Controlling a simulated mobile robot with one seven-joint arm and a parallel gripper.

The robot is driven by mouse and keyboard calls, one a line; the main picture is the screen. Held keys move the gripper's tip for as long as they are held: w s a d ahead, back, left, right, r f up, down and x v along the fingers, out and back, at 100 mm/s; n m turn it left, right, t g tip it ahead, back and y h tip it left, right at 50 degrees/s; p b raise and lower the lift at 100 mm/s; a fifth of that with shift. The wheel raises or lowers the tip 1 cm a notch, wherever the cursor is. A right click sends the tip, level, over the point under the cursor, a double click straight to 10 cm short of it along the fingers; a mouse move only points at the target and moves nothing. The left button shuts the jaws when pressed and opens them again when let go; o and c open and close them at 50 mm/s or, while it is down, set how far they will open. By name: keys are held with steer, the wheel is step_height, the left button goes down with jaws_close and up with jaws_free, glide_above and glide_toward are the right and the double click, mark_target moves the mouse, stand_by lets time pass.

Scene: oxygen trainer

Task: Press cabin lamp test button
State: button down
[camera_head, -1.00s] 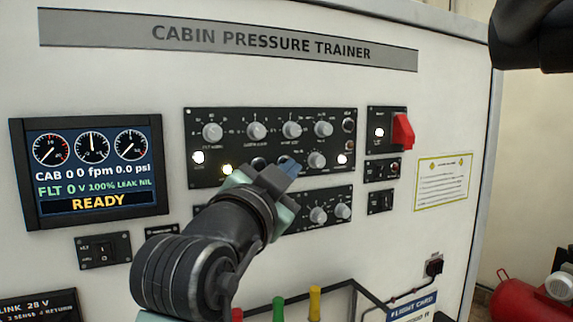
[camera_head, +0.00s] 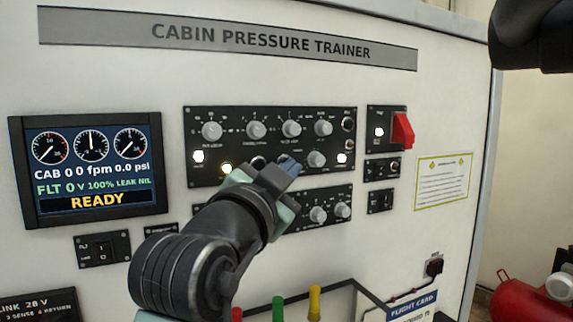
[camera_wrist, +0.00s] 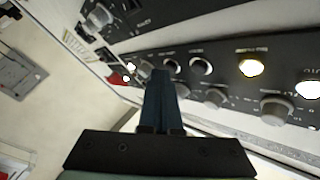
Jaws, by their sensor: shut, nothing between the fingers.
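The upper control panel (camera_head: 240,114) carries a row of buttons and lamps under its knobs. In the head view the row has a lit white one (camera_head: 198,156) at left, an amber one (camera_head: 227,168), dark round buttons (camera_head: 258,162), and a lit white one (camera_head: 342,158) at right. Their labels are too small to read, so I cannot tell which is the cabin lamp test button. My gripper (camera_head: 291,168) is shut and empty, its blue fingertips in front of the row's middle. In the wrist view the fingertips (camera_wrist: 161,76) lie beside a dark button (camera_wrist: 172,66); contact cannot be told.
Grey knobs (camera_head: 291,129) stick out above the row, and a lower knob panel (camera_head: 330,211) sits below. A red guarded switch (camera_head: 402,131) is at right. The display (camera_head: 92,165) reads READY. Coloured handles (camera_head: 314,303) and a dark rail stand below the arm.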

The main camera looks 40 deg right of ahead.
steer(key=shift+s+a, duration=0.15)
steer(key=shift+s, duration=0.3)
steer(key=shift+s, duration=0.1)
steer(key=shift+s+a+b, duration=0.15)
steer(key=shift+s+a, duration=0.05)
steer(key=shift+s, duration=0.6)
steer(key=shift+s+a+b, duration=0.15)
steer(key=shift+s+b, duration=0.05)
steer(key=shift+s, duration=0.55)
steer(key=shift+s+a+b, duration=0.15)
steer(key=shift+s+a, duration=0.05)
steer(key=shift+s, duration=0.6)
steer(key=s+a+r+n+t+y, duration=0.1)
steer(key=a+r+n+t+y, duration=0.1)
steer(key=a+n+t+y, duration=0.3)
steer(key=s+a+r+n+t+y, duration=0.2)
steer(key=a+n+t+y, duration=0.4)
steer(key=a, duration=0.8)
steer(key=s+a+r+n+t+y, duration=0.1)
steer(key=a+r+n+t+y, duration=0.2)
steer(key=a+n+t+y, duration=0.2)
steer(key=a+n+t, duration=0.1)
steer(key=a+n, duration=0.2)
steer(key=a, duration=0.2)
steer(key=shift+s+r+y+b, duration=0.25)
steer(key=shift+r+y+b, duration=0.05)
steer(key=shift+y, duration=0.1)
